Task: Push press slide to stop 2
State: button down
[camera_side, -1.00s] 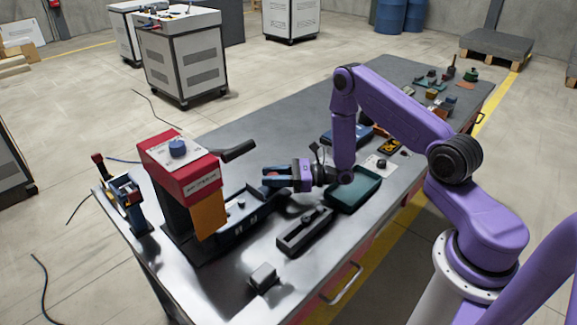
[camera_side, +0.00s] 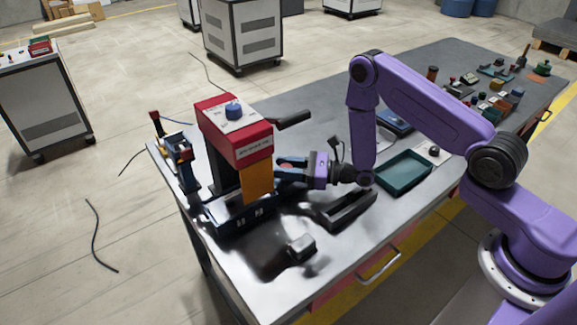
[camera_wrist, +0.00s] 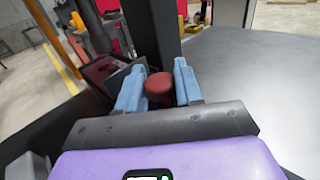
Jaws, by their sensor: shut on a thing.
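The press (camera_side: 236,145) has a red head with a blue knob, a dark column and an orange front plate (camera_side: 257,180). The dark press slide (camera_side: 238,214) lies low at its base, partly under the head, reaching out to the left of the plate. My gripper (camera_side: 286,166) is just right of the plate, low and level. In the wrist view, its two blue fingers (camera_wrist: 158,86) stand either side of a dark red knob (camera_wrist: 158,90) and are shut on it. The stops and the slide's far end cannot be made out.
A dark slotted fixture (camera_side: 345,210) and a small grey block (camera_side: 300,247) sit in front of my gripper. A teal tray (camera_side: 404,174) is to the right. A black lever (camera_side: 292,118) sticks out from the press. A blue-and-black stand (camera_side: 182,168) is at the left edge.

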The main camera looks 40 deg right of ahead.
jog(key=shift+r, duration=0.25)
jog(key=c, duration=0.8)
grip_release()
jog(key=shift+f, duration=0.1)
jog(key=shift+s+d, duration=0.15)
jog(key=shift+d, duration=0.1)
jog(key=v, duration=0.7)
jog(key=shift+a, duration=0.1)
